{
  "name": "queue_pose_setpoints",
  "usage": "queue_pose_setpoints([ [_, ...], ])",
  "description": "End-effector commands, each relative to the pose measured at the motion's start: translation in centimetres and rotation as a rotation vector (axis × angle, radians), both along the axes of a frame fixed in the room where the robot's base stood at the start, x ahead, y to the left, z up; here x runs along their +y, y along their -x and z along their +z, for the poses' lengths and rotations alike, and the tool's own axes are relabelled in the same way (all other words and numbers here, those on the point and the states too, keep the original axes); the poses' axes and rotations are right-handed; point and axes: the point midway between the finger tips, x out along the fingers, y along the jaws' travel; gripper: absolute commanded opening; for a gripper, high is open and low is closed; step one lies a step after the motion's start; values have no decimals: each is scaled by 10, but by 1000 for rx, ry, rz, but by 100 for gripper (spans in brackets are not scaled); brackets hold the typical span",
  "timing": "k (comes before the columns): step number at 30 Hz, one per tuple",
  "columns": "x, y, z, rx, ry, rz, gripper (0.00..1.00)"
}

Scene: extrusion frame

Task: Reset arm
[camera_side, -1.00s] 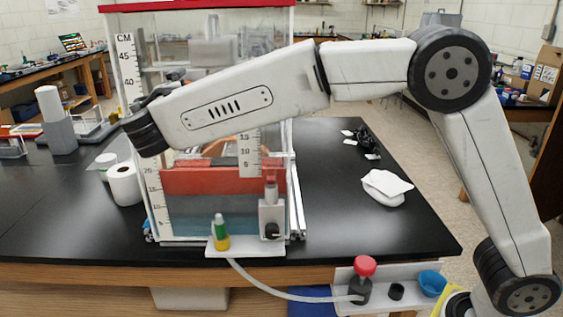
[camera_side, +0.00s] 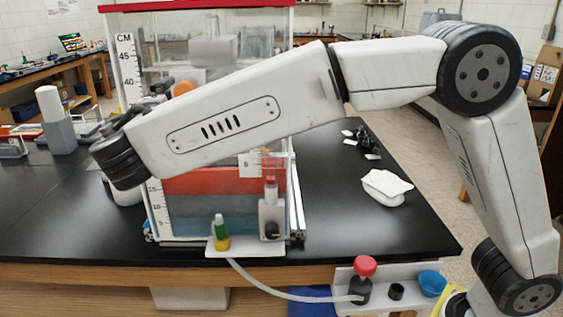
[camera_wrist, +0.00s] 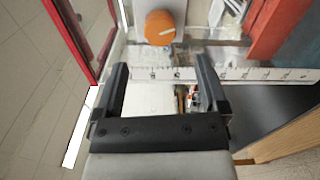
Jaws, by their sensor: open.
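My gripper (camera_wrist: 162,84) shows in the wrist view with its two black fingers apart and nothing between them. Beyond the fingertips is an orange round cap or knob (camera_wrist: 160,27), apart from the fingers. A white ruler (camera_wrist: 255,74) crosses the view just past the fingers. In the side view my arm reaches left across the front of the clear tank frame (camera_side: 297,205). The gripper fingers are hidden behind my wrist there. An orange round thing (camera_side: 183,88) shows just above my forearm.
The tank holds a red layer (camera_side: 205,181) over a blue-grey one.

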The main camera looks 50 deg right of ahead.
Motion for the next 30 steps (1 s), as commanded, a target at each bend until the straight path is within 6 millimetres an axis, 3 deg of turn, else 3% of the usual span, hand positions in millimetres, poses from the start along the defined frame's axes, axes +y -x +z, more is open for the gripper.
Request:
queue_pose_setpoints([
  [7, -5, -1, -8, 25, -16, -2, 93],
  [11, -19, -3, -30, 93, -61, -9, 93],
  [14, -36, -1, -58, 175, -125, -19, 93],
  [20, -77, 16, -133, 369, -338, -69, 93],
  [24, -103, 41, -183, 481, -524, -129, 93],
  [30, -134, 85, -235, 581, -799, -231, 93],
])
